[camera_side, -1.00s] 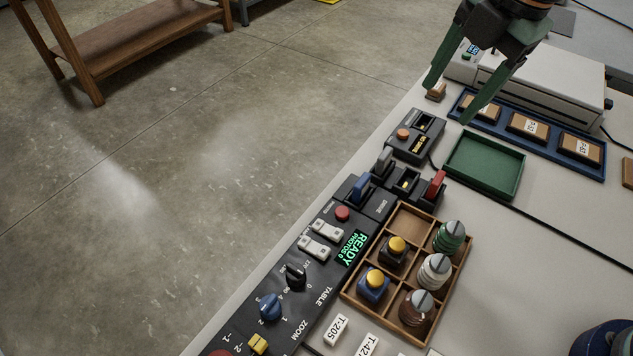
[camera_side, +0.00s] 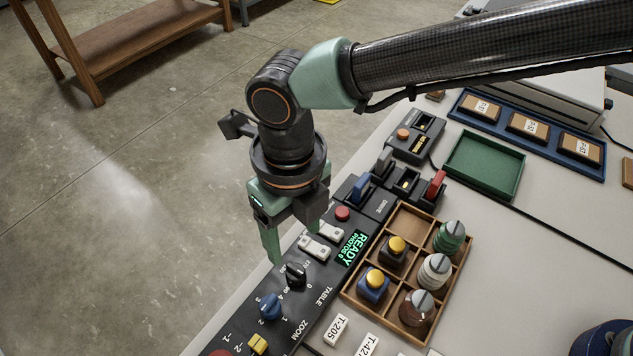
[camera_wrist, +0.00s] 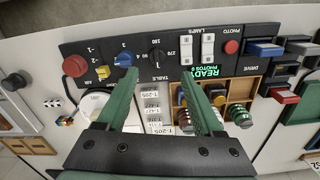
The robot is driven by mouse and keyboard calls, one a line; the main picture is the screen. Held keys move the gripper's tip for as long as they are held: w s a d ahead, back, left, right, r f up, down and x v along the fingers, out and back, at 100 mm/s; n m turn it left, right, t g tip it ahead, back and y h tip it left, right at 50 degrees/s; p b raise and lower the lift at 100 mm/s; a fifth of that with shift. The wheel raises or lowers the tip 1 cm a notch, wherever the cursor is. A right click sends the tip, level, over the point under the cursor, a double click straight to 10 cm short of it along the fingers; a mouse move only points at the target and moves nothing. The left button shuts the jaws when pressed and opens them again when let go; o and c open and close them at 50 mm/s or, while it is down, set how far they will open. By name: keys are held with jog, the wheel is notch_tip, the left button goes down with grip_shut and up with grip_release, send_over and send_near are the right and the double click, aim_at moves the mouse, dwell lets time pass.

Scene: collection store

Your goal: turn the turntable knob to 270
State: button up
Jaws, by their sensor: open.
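The turntable knob (camera_side: 296,273) is a black knob on the dark control panel, beside the word TABLE. In the wrist view the knob (camera_wrist: 157,58) has the marks 90, 180 and 270 around it, with 270 on its right. I cannot tell clearly which mark it points to. My gripper (camera_side: 297,246) is open and empty, pointing down over the panel near the knob. In the wrist view my gripper (camera_wrist: 158,72) has its two green fingers spread, with the knob beyond and between the tips, apart from both.
The blue ZOOM knob (camera_side: 270,306) sits close beside the turntable knob. White lamp switches (camera_side: 320,239) are on its other side, near my fingers. The display (camera_side: 353,248) reads READY, PHOTOS 0.

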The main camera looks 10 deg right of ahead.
aim_at(296, 266)
jog(key=f, duration=0.9)
jog(key=shift+s+a, duration=0.1)
jog(key=shift+a, duration=0.1)
jog(key=shift+c, duration=0.3)
grip_shut()
